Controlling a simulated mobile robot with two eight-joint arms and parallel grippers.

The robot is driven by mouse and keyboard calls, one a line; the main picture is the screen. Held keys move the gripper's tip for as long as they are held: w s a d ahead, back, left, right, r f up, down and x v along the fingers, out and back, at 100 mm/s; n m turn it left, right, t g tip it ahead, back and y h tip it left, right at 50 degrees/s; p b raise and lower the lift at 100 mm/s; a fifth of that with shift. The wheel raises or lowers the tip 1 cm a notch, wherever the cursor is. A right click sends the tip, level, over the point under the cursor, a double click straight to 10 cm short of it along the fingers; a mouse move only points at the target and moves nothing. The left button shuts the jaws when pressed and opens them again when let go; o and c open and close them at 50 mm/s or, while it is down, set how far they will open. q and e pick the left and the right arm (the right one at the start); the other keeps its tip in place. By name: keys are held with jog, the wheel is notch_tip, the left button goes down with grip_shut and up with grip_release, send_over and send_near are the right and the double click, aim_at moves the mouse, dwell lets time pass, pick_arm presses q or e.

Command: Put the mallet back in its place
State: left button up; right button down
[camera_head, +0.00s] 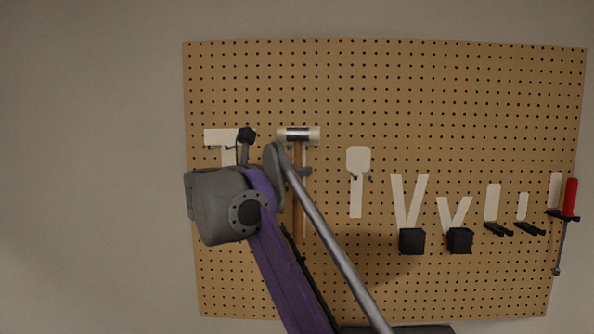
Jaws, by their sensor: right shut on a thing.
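The mallet (298,135) is upright in front of the pegboard, with a pale-ended head with a dark middle band and a brown wooden handle. A strip of white silhouette shows just right of its handle, so it largely covers that shape. Dark hooks show just under the head; whether the head rests on them I cannot tell. My right gripper (301,171) is shut on the mallet's handle below the head, and my arm hides much of the grip. My left gripper is not in view.
The pegboard (450,100) has a white T-shaped silhouette (212,136) left of the mallet and an empty paddle-shaped one (358,160) to its right. Black holders (412,241) and a red-handled screwdriver (570,200) are further right. My right arm covers the lower left board.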

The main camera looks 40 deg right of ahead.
jog(key=shift+f, duration=0.2)
jog(key=c, duration=0.7)
grip_release()
jog(key=v, duration=1.1)
jog(key=shift+d, duration=0.1)
